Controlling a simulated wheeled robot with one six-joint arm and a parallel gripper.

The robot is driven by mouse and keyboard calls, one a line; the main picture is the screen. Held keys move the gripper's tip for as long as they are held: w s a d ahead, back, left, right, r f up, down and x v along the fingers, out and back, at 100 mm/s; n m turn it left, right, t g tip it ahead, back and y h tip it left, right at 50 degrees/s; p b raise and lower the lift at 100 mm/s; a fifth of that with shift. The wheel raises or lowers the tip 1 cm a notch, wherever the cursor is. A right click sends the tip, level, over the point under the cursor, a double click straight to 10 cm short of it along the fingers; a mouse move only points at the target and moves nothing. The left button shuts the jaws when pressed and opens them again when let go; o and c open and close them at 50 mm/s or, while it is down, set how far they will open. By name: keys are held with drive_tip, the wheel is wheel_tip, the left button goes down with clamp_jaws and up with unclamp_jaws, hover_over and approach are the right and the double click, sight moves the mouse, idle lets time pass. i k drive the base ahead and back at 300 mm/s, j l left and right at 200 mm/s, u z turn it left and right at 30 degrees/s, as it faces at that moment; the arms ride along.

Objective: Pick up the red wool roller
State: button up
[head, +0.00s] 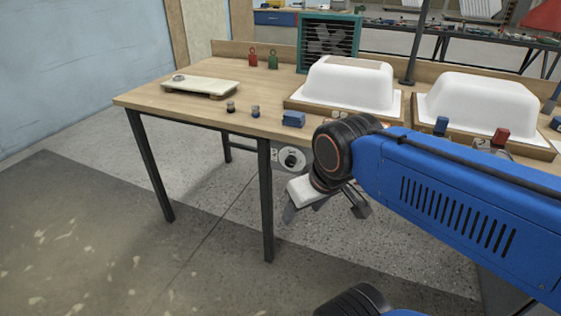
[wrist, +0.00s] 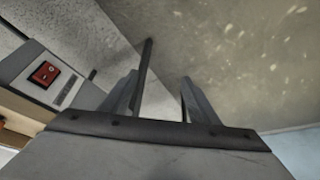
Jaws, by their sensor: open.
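A small red upright piece (head: 500,137), which may be the red wool roller, stands at the front of the right white tub shell on the bench. It is small and I cannot make out its shape well. My gripper (head: 327,208) hangs in front of the bench, below the tabletop and to the left of this piece. Its fingers are apart and empty. In the wrist view my gripper (wrist: 159,88) points at the floor, and the red piece is not visible there.
The wooden bench (head: 190,107) carries white tub shells (head: 350,85), a pale board (head: 200,87), a blue block (head: 293,119), a blue upright piece (head: 441,125) and red (head: 252,57) and green (head: 273,59) ringed pieces. Open floor lies left. A red switch (wrist: 44,73) shows close by.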

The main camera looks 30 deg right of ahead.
sight(500, 136)
drive_tip(key=z, duration=1.95)
